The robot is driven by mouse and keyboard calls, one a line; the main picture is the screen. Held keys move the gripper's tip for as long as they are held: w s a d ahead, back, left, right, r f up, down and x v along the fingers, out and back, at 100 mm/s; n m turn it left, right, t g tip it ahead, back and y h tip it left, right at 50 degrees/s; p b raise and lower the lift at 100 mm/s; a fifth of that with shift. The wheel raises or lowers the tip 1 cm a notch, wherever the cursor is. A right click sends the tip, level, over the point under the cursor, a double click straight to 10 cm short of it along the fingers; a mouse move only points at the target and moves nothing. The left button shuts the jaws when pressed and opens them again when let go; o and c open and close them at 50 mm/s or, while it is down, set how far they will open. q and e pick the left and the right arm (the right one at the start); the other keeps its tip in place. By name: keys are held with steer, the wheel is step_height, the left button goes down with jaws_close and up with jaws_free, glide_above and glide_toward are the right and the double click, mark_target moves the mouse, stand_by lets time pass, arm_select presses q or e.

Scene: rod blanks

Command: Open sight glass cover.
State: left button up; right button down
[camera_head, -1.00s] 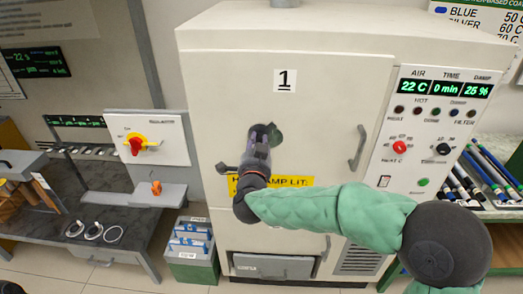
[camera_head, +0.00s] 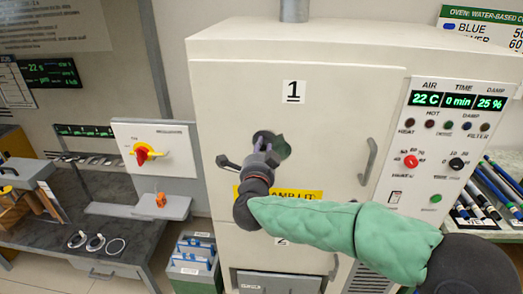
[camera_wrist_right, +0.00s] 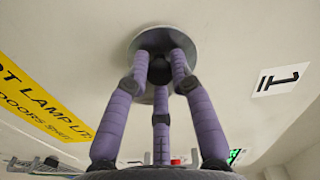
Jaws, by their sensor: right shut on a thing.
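The sight glass cover (camera_wrist_right: 148,40) is a round grey disc on the cream oven door, below the black number 1. In the head view, a dark green round patch (camera_head: 283,149) shows at the right of my fingers. I cannot tell whether it is glass or part of the cover. My right gripper (camera_head: 264,143) reaches the cover from the front. In the right wrist view, its three purple fingers (camera_wrist_right: 160,75) close around a dark knob (camera_wrist_right: 159,68) at the disc's middle. The fingers hide much of the cover in the head view. My left gripper is not in view.
The oven door has a handle (camera_head: 368,161) at right and a yellow lamp label (camera_head: 302,194) below the cover. A control panel (camera_head: 447,135) is at the right. A bench (camera_head: 110,250) with a red-and-yellow switch (camera_head: 146,153) stands left. A bin (camera_head: 193,262) sits on the floor.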

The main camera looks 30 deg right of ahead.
steer(key=shift+d+r, duration=0.2)
steer(key=shift+r, duration=0.1)
steer(key=c, duration=1.1)
jaws_free()
steer(key=shift+s, duration=0.1)
steer(key=shift+o, duration=0.2)
steer(key=shift+f, duration=0.15)
steer(key=shift+a, duration=0.1)
steer(key=shift+s+a, duration=0.15)
steer(key=shift+s, duration=0.1)
steer(key=v, duration=1.1)
steer(key=shift+s+a+f, duration=0.1)
steer(key=shift+f, duration=0.05)
